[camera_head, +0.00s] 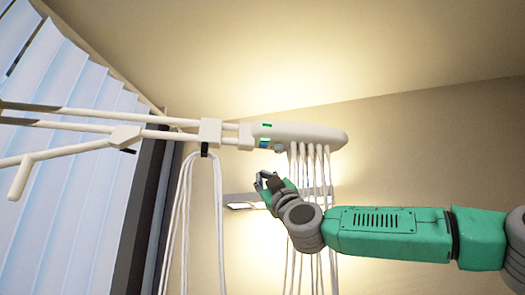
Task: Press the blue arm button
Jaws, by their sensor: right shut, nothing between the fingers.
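The blue arm button (264,143) is a small blue patch on the front side of a white medical arm head (305,133) in the middle of the view. A small green patch (266,125) sits just above it. My right gripper (263,179) is shut and empty. It appears a little below the blue button and apart from it in the picture; the depth between them is hard to tell. My green right arm comes in from the right. My left gripper is not in view.
White cables (315,170) hang from the arm head close to my gripper, and more cables (183,215) loop at the left. White rods (100,127) run left from the head. Behind are a wall fixture (238,205), window blinds (60,150) and a dark frame (143,215).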

